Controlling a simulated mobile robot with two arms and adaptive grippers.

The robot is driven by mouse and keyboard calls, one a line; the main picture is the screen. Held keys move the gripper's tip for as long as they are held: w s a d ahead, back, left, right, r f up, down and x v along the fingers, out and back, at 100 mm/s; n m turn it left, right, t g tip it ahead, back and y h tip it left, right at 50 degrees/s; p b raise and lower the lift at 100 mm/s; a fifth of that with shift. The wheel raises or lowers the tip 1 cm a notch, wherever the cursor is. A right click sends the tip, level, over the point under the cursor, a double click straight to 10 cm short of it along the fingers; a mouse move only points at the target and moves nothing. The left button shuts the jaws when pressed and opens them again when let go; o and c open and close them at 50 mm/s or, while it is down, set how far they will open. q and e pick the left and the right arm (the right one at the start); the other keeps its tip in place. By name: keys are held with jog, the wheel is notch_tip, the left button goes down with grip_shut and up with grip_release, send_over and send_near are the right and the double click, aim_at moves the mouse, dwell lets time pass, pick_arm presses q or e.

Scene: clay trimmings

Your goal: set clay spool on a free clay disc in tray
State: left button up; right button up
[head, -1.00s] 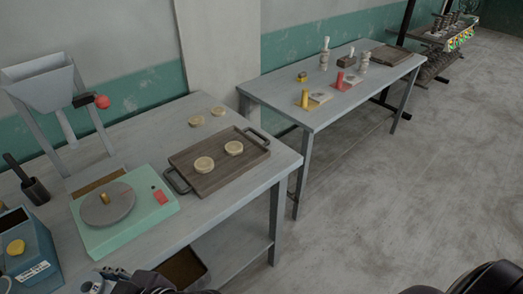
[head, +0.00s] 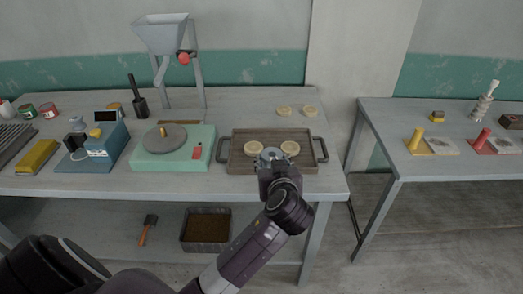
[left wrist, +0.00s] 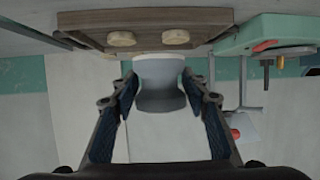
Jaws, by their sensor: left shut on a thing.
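My left gripper (head: 270,163) is shut on a pale grey clay spool (left wrist: 160,85), which sits between its two fingers in the left wrist view. In the head view the arm mostly hides the spool, which shows at the tray's front, between two discs. The brown wooden tray (head: 238,161) lies on the near table and also shows in the left wrist view (left wrist: 146,20). In it are a left clay disc (head: 253,148) and a right clay disc (head: 290,148), both bare on top. My right gripper is not in view.
A green wheel unit (head: 175,155) stands left of the tray. A second table (head: 425,176) with pegs and blocks is at the right, across a gap.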

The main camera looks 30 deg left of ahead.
pick_arm(q)
jog(key=w+a+r+m+t+h+b, duration=0.1)
jog(key=w+a+r+m+t+h, duration=0.15)
jog(key=w+a+r, duration=1.05)
jog(key=g+p, duration=0.1)
send_over(253, 147)
notch_tip(253, 147, down, 14)
jog(key=shift+f, duration=0.1)
notch_tip(253, 147, down, 5)
jog(key=shift+w, duration=0.1)
jog(key=o, duration=1.3)
jog(key=shift+d, duration=0.1)
jog(key=shift+o, duration=0.2)
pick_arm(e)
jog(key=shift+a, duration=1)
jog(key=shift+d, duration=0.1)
